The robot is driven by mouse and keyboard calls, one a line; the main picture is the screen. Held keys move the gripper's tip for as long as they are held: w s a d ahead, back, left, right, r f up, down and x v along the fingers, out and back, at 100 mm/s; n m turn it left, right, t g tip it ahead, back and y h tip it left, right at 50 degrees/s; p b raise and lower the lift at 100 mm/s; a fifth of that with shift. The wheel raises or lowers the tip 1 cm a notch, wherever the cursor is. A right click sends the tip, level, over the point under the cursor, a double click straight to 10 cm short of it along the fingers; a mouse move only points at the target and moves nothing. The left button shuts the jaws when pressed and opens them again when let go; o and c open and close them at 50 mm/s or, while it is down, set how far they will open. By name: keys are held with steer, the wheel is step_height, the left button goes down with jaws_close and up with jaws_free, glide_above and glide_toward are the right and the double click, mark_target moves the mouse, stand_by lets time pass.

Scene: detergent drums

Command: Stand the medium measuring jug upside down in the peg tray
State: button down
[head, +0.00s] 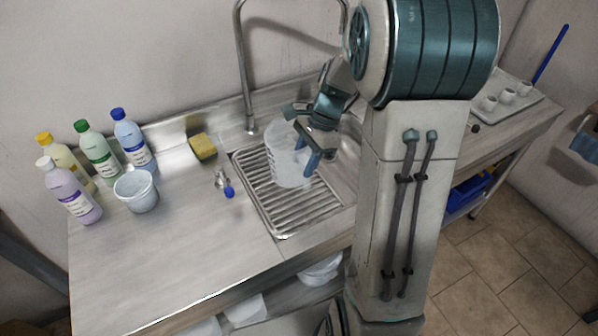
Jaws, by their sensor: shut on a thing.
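My gripper (308,150) is shut on a translucent, whitish measuring jug (288,168) above the ribbed metal drainer (290,212). The jug is slightly tilted; I cannot tell whether its base touches the drainer or which end is its mouth. The gripper's fingers cover part of its right side. A pale tray (520,113) with several short white pegs (507,96) lies at the far right end of the counter, partly behind my arm. Another translucent jug or tub (136,191) stands on the left of the counter.
Several detergent bottles (102,152) stand at the back left. A yellow sponge (203,147), a blue-tipped tap (227,186) and a tall curved faucet (243,70) are near the drainer. The front left counter (165,265) is clear. A blue bin (468,190) sits below at right.

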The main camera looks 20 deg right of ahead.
mark_target(300, 176)
steer(key=shift+s+a+f, duration=0.1)
steer(key=shift+a+f, duration=0.35)
steer(key=shift+a, duration=0.2)
steer(key=shift+f+p, duration=0.35)
steer(key=shift+f, duration=1.6)
steer(key=shift+f, duration=0.2)
steer(key=c, duration=0.9)
jaws_free()
steer(key=shift+r, duration=0.1)
